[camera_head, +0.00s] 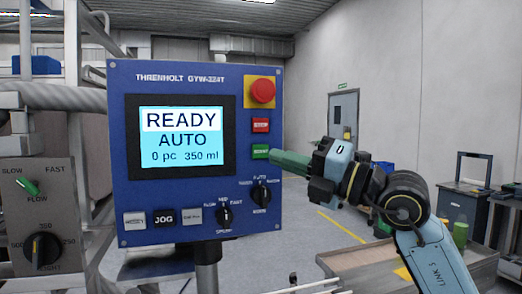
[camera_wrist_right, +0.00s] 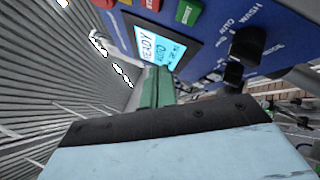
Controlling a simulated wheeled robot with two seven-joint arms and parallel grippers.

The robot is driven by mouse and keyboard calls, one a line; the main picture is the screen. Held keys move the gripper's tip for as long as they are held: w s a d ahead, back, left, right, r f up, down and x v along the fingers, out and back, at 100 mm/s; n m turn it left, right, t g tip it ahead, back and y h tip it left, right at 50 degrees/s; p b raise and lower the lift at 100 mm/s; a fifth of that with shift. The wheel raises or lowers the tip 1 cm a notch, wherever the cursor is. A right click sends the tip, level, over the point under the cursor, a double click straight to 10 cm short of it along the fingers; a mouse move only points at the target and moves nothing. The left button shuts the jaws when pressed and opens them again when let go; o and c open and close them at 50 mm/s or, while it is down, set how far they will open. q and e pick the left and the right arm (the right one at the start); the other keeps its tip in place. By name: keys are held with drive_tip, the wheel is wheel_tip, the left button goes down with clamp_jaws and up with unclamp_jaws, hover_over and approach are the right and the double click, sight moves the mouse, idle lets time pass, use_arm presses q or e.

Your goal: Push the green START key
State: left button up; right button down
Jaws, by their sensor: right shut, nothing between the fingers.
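The green START key (camera_head: 260,152) is on the right side of the blue control panel (camera_head: 190,83), just below the red STOP key (camera_head: 260,125). It also shows at the top of the right wrist view (camera_wrist_right: 187,12). My right gripper (camera_head: 274,157) is shut and empty, its green fingers pointing left at the panel. In the head view the fingertips appear right beside the key's right edge; I cannot tell whether they touch the panel. In the right wrist view the fingertips (camera_wrist_right: 160,72) lie apart from the key. The display (camera_head: 181,135) reads READY, AUTO, 0 pc, 350 ml. My left gripper is not in view.
A red emergency button (camera_head: 262,91) on a yellow base sits above the keys. Two black selector knobs (camera_head: 261,194) (camera_head: 224,215) and several square keys, including JOG (camera_head: 164,217), are below. A grey knob box (camera_head: 40,225) stands at left. A bench (camera_head: 350,262) is at lower right.

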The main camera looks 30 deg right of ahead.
drive_tip(key=p, duration=0.2)
approach(254, 149)
drive_tip(key=shift+s+a+x, duration=0.1)
drive_tip(key=shift+a+x, duration=0.05)
drive_tip(key=shift+x, duration=0.7)
drive_tip(key=shift+s+a+x, duration=0.1)
drive_tip(key=shift+a+x, duration=0.05)
drive_tip(key=shift+x, duration=0.7)
drive_tip(key=shift+s+a+x, duration=0.1)
drive_tip(key=shift+a+x, duration=0.05)
drive_tip(key=shift+x, duration=0.7)
drive_tip(key=shift+r, duration=0.15)
drive_tip(key=shift+w+d, duration=0.1)
drive_tip(key=shift+w, duration=0.3)
drive_tip(key=shift+w+d, duration=0.1)
drive_tip(key=shift+w, duration=0.3)
drive_tip(key=shift+s, duration=0.8)
drive_tip(key=shift+s, duration=0.1)
